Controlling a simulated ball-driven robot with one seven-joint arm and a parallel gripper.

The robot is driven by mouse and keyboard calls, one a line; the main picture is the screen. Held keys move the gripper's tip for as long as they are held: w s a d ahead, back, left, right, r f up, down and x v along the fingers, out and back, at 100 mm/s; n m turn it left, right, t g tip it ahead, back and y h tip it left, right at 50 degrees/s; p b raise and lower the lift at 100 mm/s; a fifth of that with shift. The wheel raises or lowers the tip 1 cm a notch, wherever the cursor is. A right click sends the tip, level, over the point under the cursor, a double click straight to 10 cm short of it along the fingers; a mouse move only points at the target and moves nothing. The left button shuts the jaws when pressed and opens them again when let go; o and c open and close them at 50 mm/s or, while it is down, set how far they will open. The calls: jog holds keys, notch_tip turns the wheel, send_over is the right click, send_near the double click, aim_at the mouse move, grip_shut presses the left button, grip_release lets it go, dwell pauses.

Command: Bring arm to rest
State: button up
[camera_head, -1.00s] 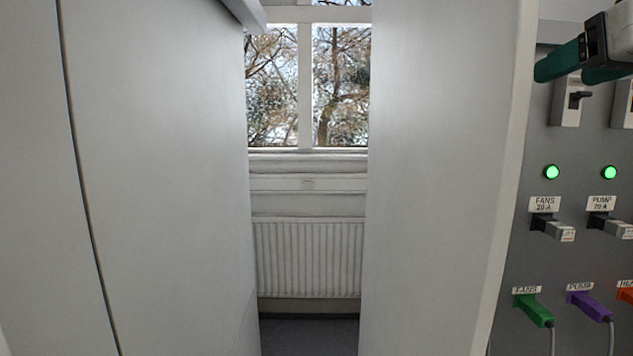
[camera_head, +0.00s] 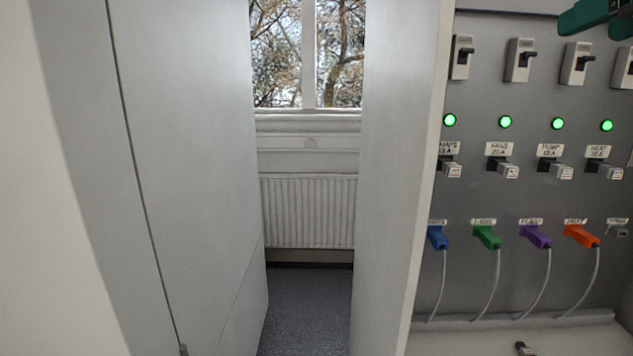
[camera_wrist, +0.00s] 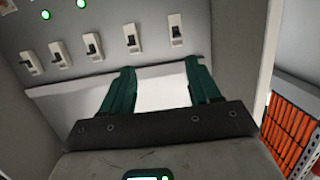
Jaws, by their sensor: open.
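My gripper (camera_wrist: 160,90) shows in the wrist view with its two dark green fingers spread apart and nothing between them. Beyond the fingers is a pale blank surface, and a row of breaker switches (camera_wrist: 130,38) runs above it on the grey panel. In the head view only part of my gripper (camera_head: 590,14) shows, at the top right corner in front of the panel (camera_head: 520,95). The gripper appears apart from the switches, though its exact distance is hard to judge.
The panel carries lit green lamps (camera_head: 505,122), small connectors below them, and blue, green, purple (camera_head: 536,236) and orange plugs with cables. A pale ledge (camera_head: 515,324) lies beneath. Left is a gap between pale walls, with a radiator (camera_head: 308,211). Orange items fill a rack (camera_wrist: 290,130).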

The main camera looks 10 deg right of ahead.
jog(key=w+a+f+g+y+b, duration=0.1)
jog(key=w+f, duration=0.1)
jog(key=f, duration=1)
jog(key=w+a+f+g+y, duration=0.2)
jog(key=f, duration=1)
jog(key=w+a+f+g+y+b, duration=0.1)
jog(key=w+f, duration=0.1)
jog(key=f, duration=1)
jog(key=s+a+f+g+y+b, duration=0.1)
jog(key=s+a+f+g, duration=0.15)
jog(key=f, duration=0.75)
jog(key=s+a+f+g, duration=0.1)
jog(key=s+a+f, duration=0.25)
jog(key=f, duration=0.55)
jog(key=s+a+f+n+g+b, duration=0.1)
jog(key=s+a+f+g, duration=0.1)
jog(key=s+f, duration=0.9)
jog(key=s+a+f+n+g+h, duration=0.1)
jog(key=s+f+g, duration=0.3)
jog(key=s+f, duration=0.7)
jog(key=shift+s+a+b, duration=0.4)
jog(key=shift+s+a, duration=0.1)
jog(key=shift+s, duration=0.65)
